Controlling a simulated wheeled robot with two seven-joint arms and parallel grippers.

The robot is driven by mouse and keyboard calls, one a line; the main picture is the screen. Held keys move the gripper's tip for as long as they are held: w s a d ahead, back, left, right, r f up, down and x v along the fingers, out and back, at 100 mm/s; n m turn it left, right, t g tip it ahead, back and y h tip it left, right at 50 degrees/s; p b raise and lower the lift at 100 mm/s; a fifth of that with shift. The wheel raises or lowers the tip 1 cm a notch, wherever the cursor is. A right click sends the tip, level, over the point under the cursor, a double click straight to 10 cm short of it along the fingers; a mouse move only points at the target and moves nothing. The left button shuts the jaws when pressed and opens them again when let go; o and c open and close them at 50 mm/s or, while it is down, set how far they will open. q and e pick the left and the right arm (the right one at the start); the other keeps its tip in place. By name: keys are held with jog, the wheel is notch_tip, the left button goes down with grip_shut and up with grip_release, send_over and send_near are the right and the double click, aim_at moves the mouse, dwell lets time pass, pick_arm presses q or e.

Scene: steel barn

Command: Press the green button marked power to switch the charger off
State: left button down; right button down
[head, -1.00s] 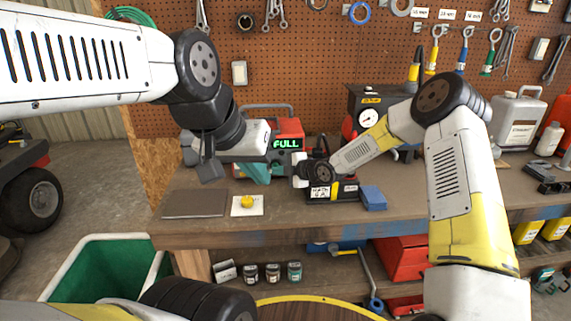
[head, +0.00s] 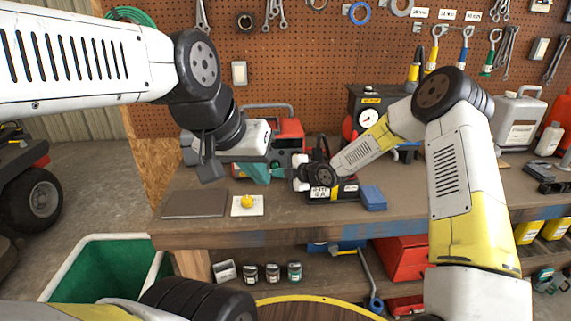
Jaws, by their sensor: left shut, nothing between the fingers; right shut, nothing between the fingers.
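The red charger (head: 291,127) stands at the back of the bench, partly behind my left arm's white link and my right wrist. Its display (head: 287,143) is dark and shows no lettering. I cannot make out the green power button. My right gripper (head: 298,173) is shut and empty, low in front of the charger; whether it touches it I cannot tell. My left gripper (head: 209,168) is shut and empty, above the bench left of the charger. A black battery (head: 345,190) with a yellow and white label stands below my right wrist.
A grey mat (head: 195,204), a white card (head: 239,211) with a yellow knob (head: 247,201) and a blue block (head: 373,198) lie along the front of the bench. A black gauge box (head: 367,112) stands right of the charger. A green bin (head: 95,270) is below left.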

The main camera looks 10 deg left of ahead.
jog(key=shift+s, duration=0.15)
jog(key=shift+s+d, duration=0.3)
jog(key=shift+s, duration=0.65)
jog(key=shift+s+d, duration=0.3)
jog(key=shift+s, duration=0.7)
jog(key=shift+s+d, duration=0.3)
jog(key=shift+s, duration=0.65)
jog(key=s+d+r+m+t+h, duration=0.1)
jog(key=s+d+r+m+h, duration=0.25)
jog(key=d+r+m, duration=0.4)
jog(key=s+d+r+m+h, duration=0.2)
jog(key=d+r+m+h, duration=0.2)
jog(key=d+r, duration=0.7)
jog(key=s+d+r+m, duration=0.1)
jog(key=s+d+m, duration=0.3)
jog(key=s, duration=0.4)
jog(key=s+d+r+m+g, duration=0.1)
jog(key=s+d+m, duration=0.3)
jog(key=s, duration=0.4)
jog(key=s+d+r+m+g+h, duration=0.1)
jog(key=s+d+r+m, duration=0.1)
jog(key=s+d+m, duration=0.3)
jog(key=s, duration=0.2)
jog(key=shift+s+r, duration=0.4)
